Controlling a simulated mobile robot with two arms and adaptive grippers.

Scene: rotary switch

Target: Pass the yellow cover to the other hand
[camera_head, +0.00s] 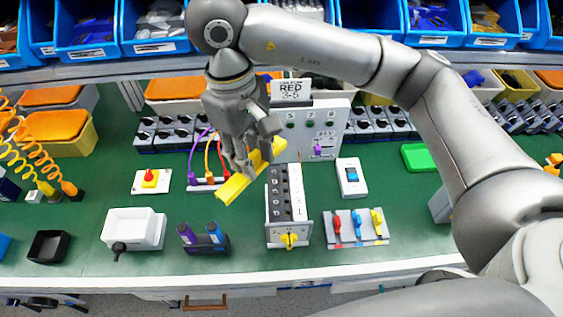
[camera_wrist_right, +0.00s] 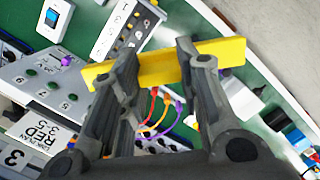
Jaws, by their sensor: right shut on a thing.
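The yellow cover (camera_head: 251,170) is a long flat bar, held tilted above the green table in the head view. My right gripper (camera_head: 243,170) is shut on it near its middle. In the right wrist view the yellow cover (camera_wrist_right: 158,66) lies across between the two fingers of my right gripper (camera_wrist_right: 158,70), with both ends sticking out. My left gripper is not in either view.
Below and right of the cover stands a grey switch block (camera_head: 287,205) with a yellow rotary knob (camera_head: 289,240). A white tray (camera_head: 134,229), a marker holder (camera_head: 206,240) and coloured switches (camera_head: 357,228) stand along the front. The green table (camera_head: 95,205) has bare patches at left.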

